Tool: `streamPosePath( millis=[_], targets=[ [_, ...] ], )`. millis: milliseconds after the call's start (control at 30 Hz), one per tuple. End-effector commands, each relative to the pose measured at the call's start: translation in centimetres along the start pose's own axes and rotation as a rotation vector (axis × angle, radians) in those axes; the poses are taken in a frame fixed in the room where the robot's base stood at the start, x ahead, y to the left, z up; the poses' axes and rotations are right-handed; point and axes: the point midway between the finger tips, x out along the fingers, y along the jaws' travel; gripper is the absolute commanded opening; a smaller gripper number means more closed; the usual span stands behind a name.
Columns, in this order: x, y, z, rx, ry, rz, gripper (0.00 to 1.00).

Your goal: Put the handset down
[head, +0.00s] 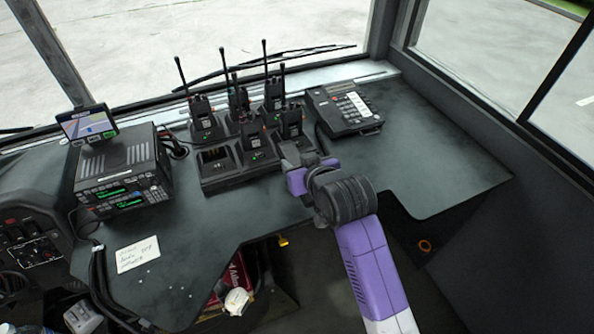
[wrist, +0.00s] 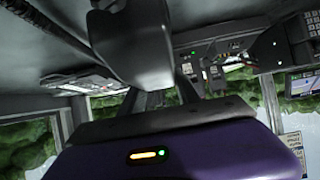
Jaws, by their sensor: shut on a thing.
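A dark grey handset (wrist: 130,45) fills the upper middle of the wrist view, in front of my gripper (wrist: 185,85), which is shut on it. There the handset is hard to make out against the jaws. A dark cord runs by the phone's left side.
Several handheld radios with upright antennas stand in a charger bank (head: 240,170); its front-left slot (head: 213,155) looks empty. A radio unit (head: 122,170) with a small screen (head: 88,123) and a paper note (head: 138,254) are at left. The desk right of the phone is clear.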

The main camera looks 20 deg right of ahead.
Motion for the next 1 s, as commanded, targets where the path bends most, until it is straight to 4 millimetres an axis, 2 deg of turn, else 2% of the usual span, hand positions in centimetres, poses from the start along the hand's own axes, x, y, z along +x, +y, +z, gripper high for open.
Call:
streamPosePath(
  millis=[100,200,767,800,867,1000],
  targets=[
    [1.0,0.0,1.8,0.000,-0.003,0.000,0.00],
    [1.4,0.0,2.4,0.000,-0.001,0.000,0.00],
    [1.9,0.0,3.2,0.000,-0.001,0.000,0.00],
    [1.8,0.0,3.2,0.000,-0.001,0.000,0.46],
    [1.8,0.0,3.2,0.000,-0.002,0.000,0.58],
    [1.8,0.0,3.1,0.000,-0.001,0.000,0.60]
  ],
)
